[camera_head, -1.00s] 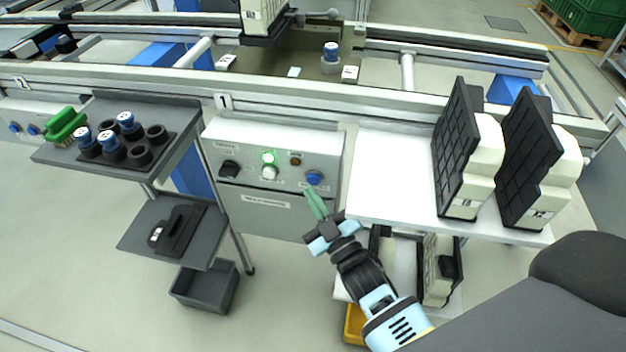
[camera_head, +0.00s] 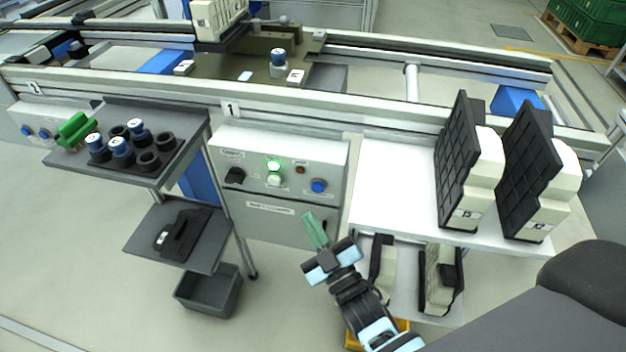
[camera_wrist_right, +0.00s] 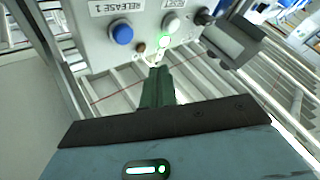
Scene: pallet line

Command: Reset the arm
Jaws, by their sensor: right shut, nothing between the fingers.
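My right arm reaches up from the bottom of the head view, with the right gripper (camera_head: 314,229) in front of the lower part of the control box (camera_head: 330,160). Its green fingers are shut with nothing between them; they also show in the right wrist view (camera_wrist_right: 158,85). In the head view they appear below the box's buttons. The box carries a lit green lamp (camera_head: 273,165), a white button (camera_head: 274,181), a blue button (camera_head: 319,186) and a black knob (camera_head: 234,176). The wrist view shows the blue button (camera_wrist_right: 122,32) labelled RELEASE 1. My left gripper is not in view.
A white table (camera_head: 395,190) at right holds two black-and-cream units (camera_head: 470,165), with more on a shelf below. At left, a grey stand (camera_head: 190,115) holds blue-capped cylinders and black cups. A conveyor (camera_head: 380,120) runs behind. A grey bin (camera_head: 208,290) stands on the floor.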

